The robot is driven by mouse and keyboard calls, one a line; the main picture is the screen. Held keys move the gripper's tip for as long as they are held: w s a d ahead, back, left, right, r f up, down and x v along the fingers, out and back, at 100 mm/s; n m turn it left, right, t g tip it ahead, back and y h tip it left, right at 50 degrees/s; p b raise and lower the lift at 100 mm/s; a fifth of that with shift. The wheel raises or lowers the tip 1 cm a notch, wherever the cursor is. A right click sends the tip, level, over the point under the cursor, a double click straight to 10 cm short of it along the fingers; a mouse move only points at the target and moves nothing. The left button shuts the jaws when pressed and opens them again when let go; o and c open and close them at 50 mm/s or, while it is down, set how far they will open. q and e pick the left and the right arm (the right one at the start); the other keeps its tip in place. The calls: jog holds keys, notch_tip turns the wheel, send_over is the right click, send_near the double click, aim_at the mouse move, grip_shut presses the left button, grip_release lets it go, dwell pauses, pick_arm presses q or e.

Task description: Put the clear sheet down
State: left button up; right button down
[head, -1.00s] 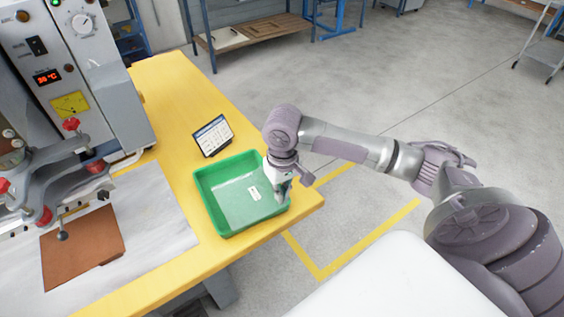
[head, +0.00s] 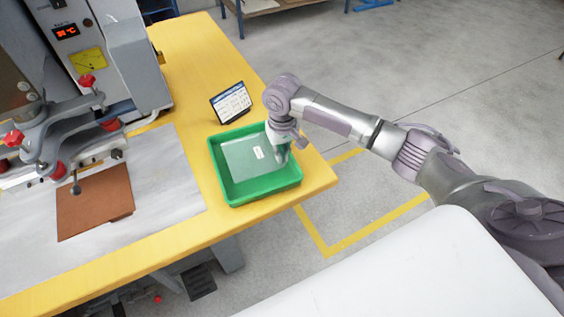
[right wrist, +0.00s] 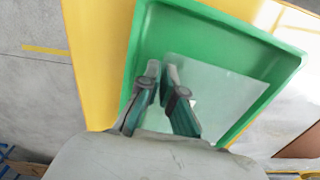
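The clear sheet (head: 242,158) is a thin, see-through rectangle with a small white label, inside the outline of the green tray (head: 263,198). My right gripper (head: 282,157) reaches into the tray's right side, at the sheet's edge. In the right wrist view the gripper's fingers (right wrist: 162,72) are close together with the edge of the sheet (right wrist: 215,90) between them. I cannot tell how far the sheet is above the tray floor. My left gripper is not in view.
The tray stands on the yellow table (head: 190,75) near its right corner. A small tilted display (head: 231,103) stands behind it. On the left are a press machine with red-knobbed clamps (head: 60,135) and a brown plate (head: 95,203) on a grey sheet.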

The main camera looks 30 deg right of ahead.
aim_at(282, 170)
jog(key=shift+f, duration=2)
jog(key=c, duration=1.6)
grip_release()
jog(key=shift+f, duration=0.1)
notch_tip(282, 170, up, 12)
jog(key=shift+r, duration=0.15)
